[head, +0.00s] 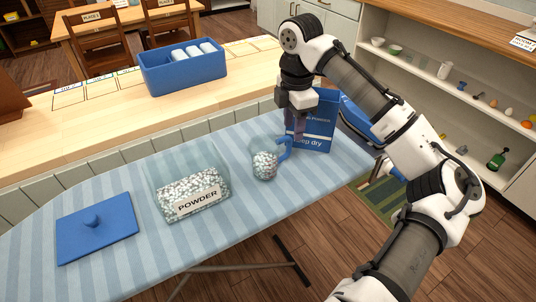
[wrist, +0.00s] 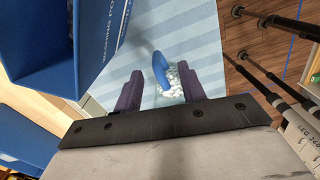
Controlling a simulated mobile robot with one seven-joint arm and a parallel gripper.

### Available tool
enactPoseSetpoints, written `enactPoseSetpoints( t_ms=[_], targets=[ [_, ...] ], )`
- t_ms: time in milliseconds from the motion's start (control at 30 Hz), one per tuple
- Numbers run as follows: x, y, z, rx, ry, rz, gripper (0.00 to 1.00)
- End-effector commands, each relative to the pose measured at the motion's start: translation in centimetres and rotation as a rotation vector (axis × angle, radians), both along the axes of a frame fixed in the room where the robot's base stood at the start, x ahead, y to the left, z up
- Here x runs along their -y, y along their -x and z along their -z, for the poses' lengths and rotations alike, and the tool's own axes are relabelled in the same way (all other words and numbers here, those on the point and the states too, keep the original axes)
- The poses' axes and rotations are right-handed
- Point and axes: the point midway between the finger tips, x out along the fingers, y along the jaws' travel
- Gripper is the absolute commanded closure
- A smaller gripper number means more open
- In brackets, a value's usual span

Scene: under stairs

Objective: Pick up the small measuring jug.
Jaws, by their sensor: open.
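The small measuring jug (head: 264,166) is clear with a blue handle and holds white and pale-green granules. It stands upright on the striped ironing board. My gripper (head: 298,126) is open, pointing down above and a little right of the jug, near its handle. In the wrist view the jug's blue handle (wrist: 161,69) shows between the two dark purple fingers of my gripper (wrist: 160,76), with granules behind it. I cannot tell whether the fingers are level with the handle; no contact is visible.
A blue powder box (head: 318,133) stands close behind my gripper; it fills the upper left of the wrist view (wrist: 40,35). A clear POWDER container (head: 190,190) and a blue lid (head: 97,229) are left on the ironing board (head: 235,215). A blue bin (head: 183,73) sits on the counter.

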Motion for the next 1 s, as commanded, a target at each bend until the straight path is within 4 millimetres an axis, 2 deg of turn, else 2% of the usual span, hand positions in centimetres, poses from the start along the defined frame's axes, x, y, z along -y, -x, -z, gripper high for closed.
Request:
enactPoseSetpoints(
  t_ms=[100, 433, 700, 1000],
  targets=[
    [0.0, 0.0, 1.9, 0.0, 0.0, 0.001, 0.6],
    [-0.3, 0.0, 4.5, 0.0, 0.0, -0.001, 0.6],
    [-0.7, -0.1, 8.2, 0.0, -0.001, 0.001, 0.6],
    [-0.7, -0.1, 8.7, 0.002, -0.001, 0.001, 0.61]
  ],
)
